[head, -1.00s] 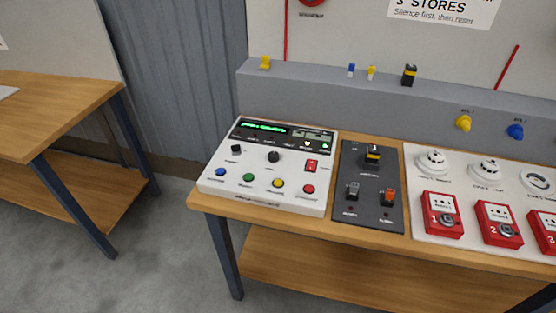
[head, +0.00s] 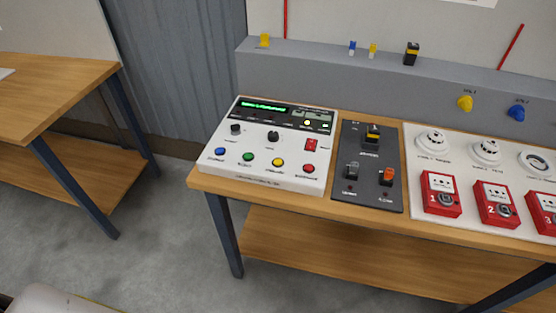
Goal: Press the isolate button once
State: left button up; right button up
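A white control panel (head: 213,172) sits on the left end of the wooden bench in the head view. Its front row has a blue button (head: 220,151), a green button (head: 248,156), a yellow button (head: 278,162) and a red button (head: 308,168). Small labels lie below them, too blurred to read, so I cannot tell which is the isolate button. A lit green display (head: 264,106), two black knobs and a red rocker switch (head: 311,145) are above. A yellow lamp (head: 307,123) glows beside the display.
A dark switch plate (head: 368,200) stands right of the panel. A white board with red call points (head: 441,194) and round detectors (head: 432,142) is further right. A grey ledge (head: 330,75) runs behind. Another wooden table (head: 60,95) is at left, with open floor between.

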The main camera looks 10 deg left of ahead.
pick_arm(q)
grip_shut()
jog(key=shift+a, duration=0.1)
dwell(1.4)
